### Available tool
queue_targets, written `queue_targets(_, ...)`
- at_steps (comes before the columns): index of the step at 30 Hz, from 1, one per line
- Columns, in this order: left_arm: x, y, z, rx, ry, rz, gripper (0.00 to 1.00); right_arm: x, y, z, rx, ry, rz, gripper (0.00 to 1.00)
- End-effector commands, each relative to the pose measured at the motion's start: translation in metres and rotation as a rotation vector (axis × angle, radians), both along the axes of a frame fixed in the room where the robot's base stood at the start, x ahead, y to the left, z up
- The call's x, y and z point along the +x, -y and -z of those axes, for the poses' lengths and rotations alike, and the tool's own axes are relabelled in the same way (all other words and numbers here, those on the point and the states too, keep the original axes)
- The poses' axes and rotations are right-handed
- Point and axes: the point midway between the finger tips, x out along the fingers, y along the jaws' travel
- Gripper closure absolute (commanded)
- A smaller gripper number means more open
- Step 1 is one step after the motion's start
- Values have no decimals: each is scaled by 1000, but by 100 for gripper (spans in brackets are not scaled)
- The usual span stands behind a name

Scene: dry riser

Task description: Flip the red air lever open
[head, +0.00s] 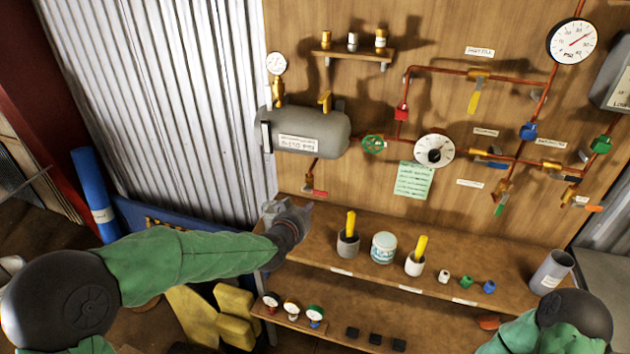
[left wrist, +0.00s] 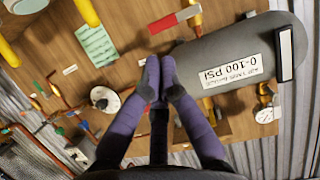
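The red lever (head: 320,193) is on a short copper pipe with a brass valve, below the grey air tank (head: 322,130) on the wooden panel. My left gripper (head: 274,207) is left of and a little below the lever in the head view.
A shelf (head: 470,236) below the panel bears cups with yellow sticks, a jar (head: 383,247) and small fittings. Copper pipes, valves and gauges (head: 434,151) fill the panel's right part. A corrugated wall (head: 155,100) stands at left. A green note (head: 413,180) hangs right of the lever.

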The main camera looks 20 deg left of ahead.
Motion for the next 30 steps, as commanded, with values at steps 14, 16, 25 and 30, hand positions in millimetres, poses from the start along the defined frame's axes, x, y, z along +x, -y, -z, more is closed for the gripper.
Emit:
queue_targets(14,2,-9,-59,27,103,-17,100,0,0,-8,0,0,0,100)
queue_targets(16,2,-9,-59,27,103,-17,100,0,0,-8,0,0,0,100)
queue_targets(25,20,-8,-53,27,100,-17,100,0,0,-5,0,0,0,100)
queue_targets(30,46,-8,-46,27,100,-17,100,0,0,-1,0,0,0,100)
